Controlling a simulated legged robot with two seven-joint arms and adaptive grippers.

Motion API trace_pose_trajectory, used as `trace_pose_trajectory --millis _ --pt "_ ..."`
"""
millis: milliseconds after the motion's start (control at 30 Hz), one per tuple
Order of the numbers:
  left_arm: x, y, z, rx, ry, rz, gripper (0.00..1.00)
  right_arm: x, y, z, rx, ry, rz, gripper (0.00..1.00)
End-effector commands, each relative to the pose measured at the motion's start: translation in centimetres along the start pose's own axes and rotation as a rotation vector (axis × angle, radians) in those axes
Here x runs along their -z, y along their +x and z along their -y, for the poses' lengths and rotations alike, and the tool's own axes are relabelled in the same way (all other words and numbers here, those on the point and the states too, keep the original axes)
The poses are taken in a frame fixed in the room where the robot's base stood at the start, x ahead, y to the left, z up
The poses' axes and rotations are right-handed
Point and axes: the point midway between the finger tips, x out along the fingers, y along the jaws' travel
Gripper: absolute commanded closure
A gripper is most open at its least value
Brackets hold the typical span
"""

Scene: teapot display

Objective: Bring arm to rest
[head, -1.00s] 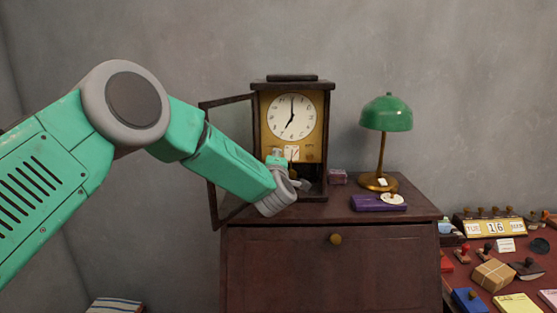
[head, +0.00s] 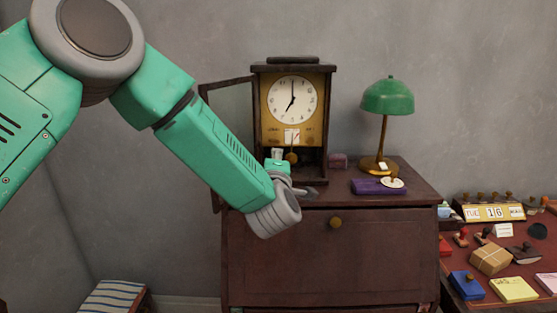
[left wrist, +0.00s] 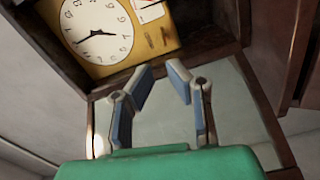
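My left arm comes in from the left in the head view. Its gripper (head: 308,193) is in front of the clock's base, just over the cabinet's front edge. In the left wrist view the two blue-padded fingers (left wrist: 161,72) are apart with nothing between them, so it is open and empty. The clock (head: 293,110) stands upright on the cabinet; its dial also shows in the left wrist view (left wrist: 96,30). Its glass door (head: 229,122) is swung open to the left, partly hidden behind my forearm. My right gripper is not in view.
A cluttered red desk (head: 513,260) is at right. A striped stool (head: 114,297) is at lower left.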

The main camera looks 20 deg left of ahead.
Motion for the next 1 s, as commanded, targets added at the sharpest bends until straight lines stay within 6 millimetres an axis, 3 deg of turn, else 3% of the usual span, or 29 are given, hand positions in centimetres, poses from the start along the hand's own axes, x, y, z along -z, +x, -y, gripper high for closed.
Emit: trace_pose_trajectory --millis 267,367,467,667,800,1000 --pt "-0.1 -0.1 0.3 0.004 0.006 0.004 0.86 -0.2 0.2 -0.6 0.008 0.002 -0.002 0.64" --pt "-0.4 -0.6 2.5 0.035 0.061 0.038 0.86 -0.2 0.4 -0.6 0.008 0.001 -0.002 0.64" --pt "-1.1 -2.2 7.4 0.105 0.189 0.118 0.86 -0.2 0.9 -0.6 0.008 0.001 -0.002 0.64" --pt "-1.0 -8.7 21.1 0.305 0.552 0.38 0.86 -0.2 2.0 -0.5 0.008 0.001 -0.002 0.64" --pt "0.7 -15.1 29.7 0.443 0.788 0.593 0.86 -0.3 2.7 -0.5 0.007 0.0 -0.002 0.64" --pt "5.2 -26.1 39.3 0.633 1.078 0.937 0.86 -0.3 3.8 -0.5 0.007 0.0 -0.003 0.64"
